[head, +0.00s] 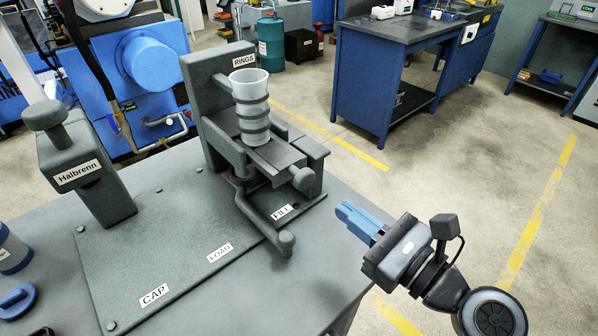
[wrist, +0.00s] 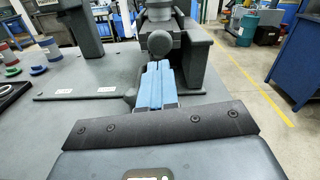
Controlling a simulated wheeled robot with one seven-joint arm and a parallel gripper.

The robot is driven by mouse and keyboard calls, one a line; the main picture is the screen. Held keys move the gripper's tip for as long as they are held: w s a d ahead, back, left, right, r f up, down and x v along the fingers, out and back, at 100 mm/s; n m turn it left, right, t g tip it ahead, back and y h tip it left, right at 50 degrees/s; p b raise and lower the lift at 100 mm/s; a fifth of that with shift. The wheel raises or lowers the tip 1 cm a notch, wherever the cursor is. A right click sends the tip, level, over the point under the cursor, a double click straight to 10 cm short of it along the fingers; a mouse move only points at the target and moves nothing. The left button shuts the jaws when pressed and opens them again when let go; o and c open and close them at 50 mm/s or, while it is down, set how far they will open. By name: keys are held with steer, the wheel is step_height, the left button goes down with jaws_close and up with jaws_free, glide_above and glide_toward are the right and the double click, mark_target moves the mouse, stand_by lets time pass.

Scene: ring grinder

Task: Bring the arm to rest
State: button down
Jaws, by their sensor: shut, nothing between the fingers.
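My gripper (head: 358,219) has blue fingers, which are pressed together with nothing between them. In the head view it is right of the grinder, out past the right edge of the bench top, pointing up and left toward the machine. In the wrist view the fingers (wrist: 154,86) point at the round knob (wrist: 159,43) of the grinder and appear apart from it. The grey ring grinder (head: 222,124) stands on the bench with a pale ringed cylinder (head: 251,105) upright in it, under the RINGS label.
The grey bench top (head: 60,240) carries a base plate labelled CAP, LOAD and FILL. A Halbrenn post (head: 85,165) stands at the left. Blue round parts (head: 17,302) lie at the far left. A blue workbench (head: 362,85) stands behind. Open floor lies right of my gripper.

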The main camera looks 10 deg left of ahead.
steer(key=m, duration=0.1)
glide_toward(295, 169)
steer(key=shift+w+a+f, duration=0.35)
steer(key=shift+w+a, duration=0.35)
steer(key=shift+a, duration=0.15)
steer(key=shift+w+a+f, duration=0.1)
steer(key=shift+w+a, duration=0.3)
steer(key=shift+a, duration=0.1)
stand_by(1.4)
steer(key=shift+p+x, duration=0.65)
steer(key=shift+x, duration=2.7)
